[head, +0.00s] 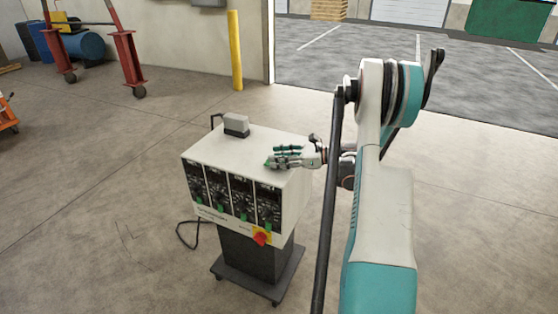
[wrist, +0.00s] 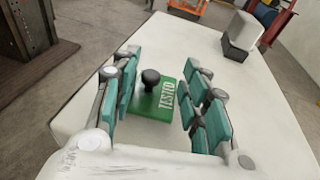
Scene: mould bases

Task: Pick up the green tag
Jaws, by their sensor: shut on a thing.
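The green tag (wrist: 148,104) is a flat green plate with "TESTED" in white letters and a black knob standing on it. In the wrist view it lies between the teal fingers of my gripper (wrist: 161,68), over the white cabinet top. In the head view my gripper (head: 286,158) is low over the right part of the cabinet top; the tag is mostly hidden there.
The white control cabinet (head: 220,165) has dials on its front and a red knob (head: 261,237). A grey block (head: 236,124) stands at its back left corner, also visible in the wrist view (wrist: 243,36). A yellow post (head: 235,50) stands behind. The floor around is mostly clear.

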